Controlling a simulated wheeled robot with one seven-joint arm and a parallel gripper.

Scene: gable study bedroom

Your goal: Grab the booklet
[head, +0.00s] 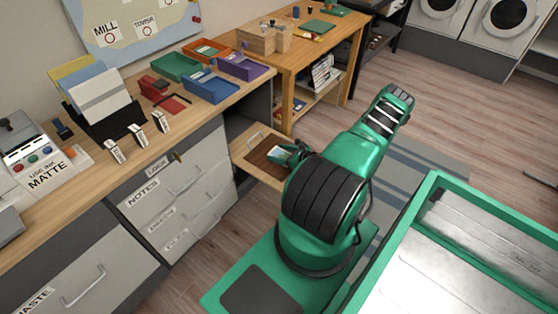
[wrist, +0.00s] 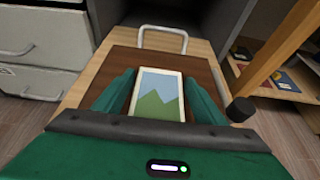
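A flat, cream-bordered booklet (wrist: 158,97) with a blue and green mountain picture lies on a brown pad (wrist: 120,62) on a pulled-out wooden board. My gripper (wrist: 160,82) is right over it, with one green finger on each side. The fingers are apart and slim strips of brown show beside the booklet, so it looks open. The booklet's near end is hidden by my gripper body. In the head view, the brown pad (head: 266,151) shows on the board, and my gripper (head: 290,154) is partly hidden behind my arm.
The board (head: 240,146) has a metal handle (wrist: 163,38) at its far end. Grey drawers (head: 170,190) stand beside it. A wooden shelf unit (head: 290,95) holds more booklets or books (head: 322,72). The desk above carries coloured trays (head: 210,87).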

